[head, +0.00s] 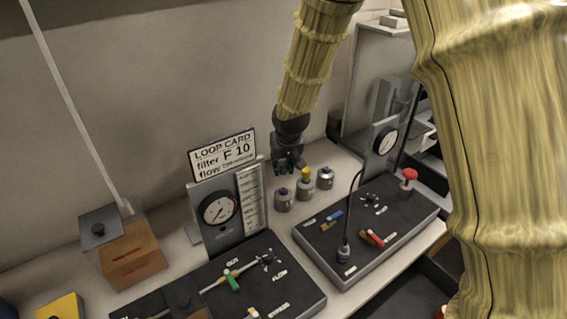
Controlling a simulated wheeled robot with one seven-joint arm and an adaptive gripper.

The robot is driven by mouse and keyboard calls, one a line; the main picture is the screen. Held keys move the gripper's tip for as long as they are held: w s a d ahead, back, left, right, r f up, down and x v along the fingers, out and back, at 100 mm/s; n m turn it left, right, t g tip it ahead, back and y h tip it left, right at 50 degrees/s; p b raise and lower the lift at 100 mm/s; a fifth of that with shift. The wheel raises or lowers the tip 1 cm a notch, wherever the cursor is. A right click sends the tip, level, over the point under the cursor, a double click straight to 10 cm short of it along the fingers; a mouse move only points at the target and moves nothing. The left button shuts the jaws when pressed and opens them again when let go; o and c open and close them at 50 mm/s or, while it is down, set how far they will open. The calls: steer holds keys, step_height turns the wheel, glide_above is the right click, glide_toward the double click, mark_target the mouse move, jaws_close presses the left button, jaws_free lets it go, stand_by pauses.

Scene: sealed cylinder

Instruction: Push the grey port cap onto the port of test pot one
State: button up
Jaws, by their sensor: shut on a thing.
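My gripper (289,166) hangs from the covered arm with its fingers pointing down, above and just behind the small metal pots. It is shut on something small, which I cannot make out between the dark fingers. The grey port cap cannot be told apart in this view.
A gauge panel with a loop card (222,155) stands left of the pots. A black control box (365,228) with a cable and red knob is in front right; another (250,296) is front left. A wooden box (133,259) sits far left.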

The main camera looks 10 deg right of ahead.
mark_target(284, 190)
steer(key=shift+s+f+b, duration=0.3)
steer(key=shift+s+b, duration=0.05)
steer(key=shift+s, duration=0.05)
steer(key=shift+b+x, duration=0.7)
steer(key=shift+x, duration=0.45)
steer(key=shift+s+f+b, duration=0.4)
steer(key=shift+f+b, duration=0.2)
steer(key=shift+f, duration=0.2)
steer(key=shift+w+f, duration=0.1)
steer(key=shift+f, duration=0.25)
steer(key=shift+r+p, duration=0.1)
steer(key=shift+p, duration=0.2)
stand_by(0.3)
steer(key=shift+f+b, duration=0.3)
steer(key=shift+f, duration=0.35)
stand_by(0.6)
steer(key=o, duration=1)
